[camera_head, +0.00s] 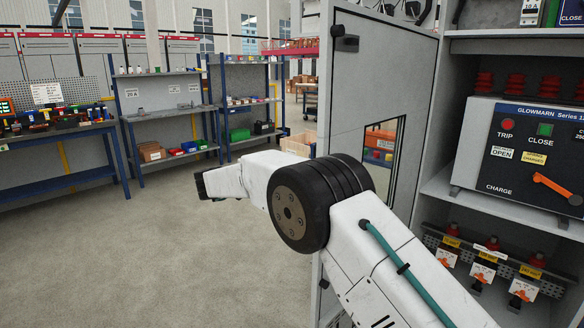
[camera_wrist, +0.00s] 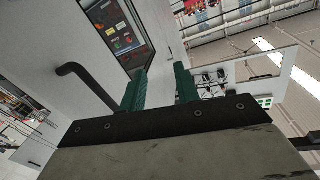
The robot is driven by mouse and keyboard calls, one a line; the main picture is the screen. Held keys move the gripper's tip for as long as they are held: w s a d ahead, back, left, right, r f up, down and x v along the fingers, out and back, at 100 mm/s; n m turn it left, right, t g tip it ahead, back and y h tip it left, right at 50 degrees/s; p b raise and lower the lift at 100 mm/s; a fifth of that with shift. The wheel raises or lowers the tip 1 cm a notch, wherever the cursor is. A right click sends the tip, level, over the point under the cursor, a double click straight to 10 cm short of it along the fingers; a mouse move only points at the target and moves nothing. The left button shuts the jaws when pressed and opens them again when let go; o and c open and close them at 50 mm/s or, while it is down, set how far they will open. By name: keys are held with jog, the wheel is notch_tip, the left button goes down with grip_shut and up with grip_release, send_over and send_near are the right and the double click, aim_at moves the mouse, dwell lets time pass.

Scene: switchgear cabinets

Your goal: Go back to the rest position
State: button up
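My gripper shows in the wrist view (camera_wrist: 160,86) with its two green fingers apart and nothing between them. In the head view my white arm reaches up from the lower right, bends at a black joint and points left. The dark end of the arm (camera_head: 203,184) is in front of the open cabinet door, over the floor; its fingers cannot be made out there. The grey cabinet door (camera_head: 372,75) stands open behind the arm. In the wrist view the door surface (camera_wrist: 40,45), with a dark-framed window (camera_wrist: 122,35), lies beyond the fingers.
A black bent handle (camera_wrist: 88,82) sticks out left of the fingers in the wrist view. The switchgear unit (camera_head: 520,155) with TRIP and CLOSE buttons sits in the cabinet at right. Blue shelving (camera_head: 170,110) and a workbench (camera_head: 60,135) stand behind. The floor (camera_head: 150,250) at left is clear.

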jog(key=w+a+r+n+t+y, duration=0.1)
jog(key=w+a+n+t+y, duration=0.2)
jog(key=y, duration=0.4)
jog(key=w+a+n+t+y, duration=0.1)
jog(key=a+n+t+y, duration=0.25)
jog(key=n+y, duration=0.3)
jog(key=s+d+n+g, duration=0.1)
jog(key=s+d+g, duration=0.4)
jog(key=s+d, duration=0.8)
jog(key=s+d+f+n+g, duration=0.1)
jog(key=s+d+g, duration=0.4)
jog(key=s+d, duration=0.8)
jog(key=s+d+n+g, duration=0.1)
jog(key=s+d+g, duration=0.5)
jog(key=s, duration=2.8)
jog(key=d+y, duration=0.1)
jog(key=d, duration=0.5)
jog(key=shift+s+d+f, duration=0.2)
jog(key=shift+s+d, duration=0.05)
jog(key=shift+d, duration=0.15)
